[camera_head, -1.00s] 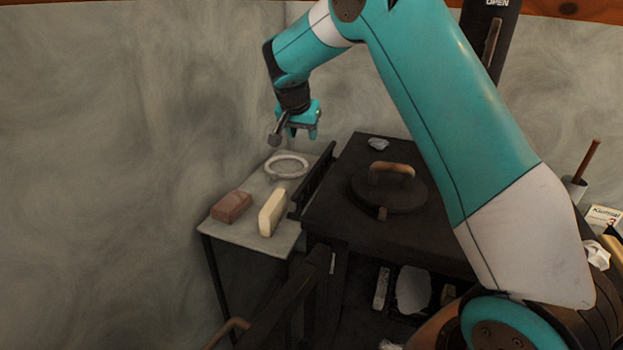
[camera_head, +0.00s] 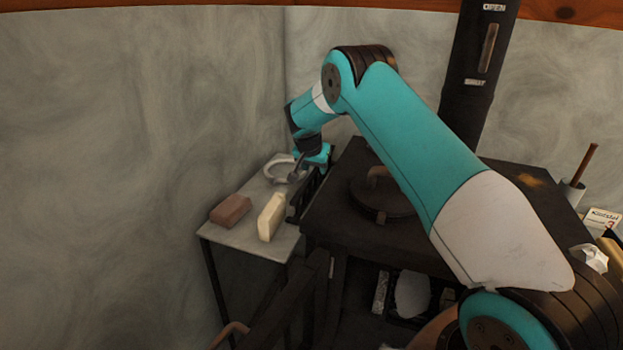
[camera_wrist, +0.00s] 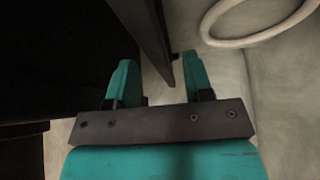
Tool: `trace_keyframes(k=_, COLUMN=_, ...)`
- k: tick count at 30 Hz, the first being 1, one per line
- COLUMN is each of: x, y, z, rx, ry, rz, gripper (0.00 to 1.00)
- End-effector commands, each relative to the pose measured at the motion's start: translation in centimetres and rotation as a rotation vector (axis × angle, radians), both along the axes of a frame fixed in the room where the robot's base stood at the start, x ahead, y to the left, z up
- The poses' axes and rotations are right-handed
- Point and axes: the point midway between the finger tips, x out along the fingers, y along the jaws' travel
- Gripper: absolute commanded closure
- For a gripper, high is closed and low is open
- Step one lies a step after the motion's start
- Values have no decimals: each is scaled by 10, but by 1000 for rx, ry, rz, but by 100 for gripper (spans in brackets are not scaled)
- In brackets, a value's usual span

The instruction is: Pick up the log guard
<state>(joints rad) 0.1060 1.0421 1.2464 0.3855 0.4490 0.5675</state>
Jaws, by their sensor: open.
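The log guard appears to be the dark slatted rail (camera_head: 303,204) along the left edge of the black stove, beside the pale side table. Its far part is hidden behind my gripper in the head view. In the wrist view the guard (camera_wrist: 146,34) is a dark bar running down from the top toward the gap between my fingers. My gripper (camera_wrist: 158,66) is open, with one teal finger on each side of the bar's line. In the head view my gripper (camera_head: 316,160) is low over the guard's far end. I cannot tell whether it touches.
The side table (camera_head: 240,238) holds a white ring (camera_head: 272,170), a brown block (camera_head: 230,210) and a cream block (camera_head: 271,216). The stove top (camera_head: 335,213) has a round lid (camera_head: 382,200) with a handle. A dark stovepipe (camera_head: 480,80) rises behind my arm.

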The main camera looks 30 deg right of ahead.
Motion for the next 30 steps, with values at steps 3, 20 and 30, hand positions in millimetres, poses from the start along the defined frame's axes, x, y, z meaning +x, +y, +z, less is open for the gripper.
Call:
trace_keyframes(k=3, x=5, y=-6, z=-15, rx=1, ry=1, rz=2, gripper=53)
trace_keyframes(k=20, x=7, y=-9, z=-20, rx=0, ry=0, rz=1, gripper=100)
trace_keyframes(k=30, x=8, y=-9, z=-17, rx=-1, ry=-4, rz=1, gripper=100)
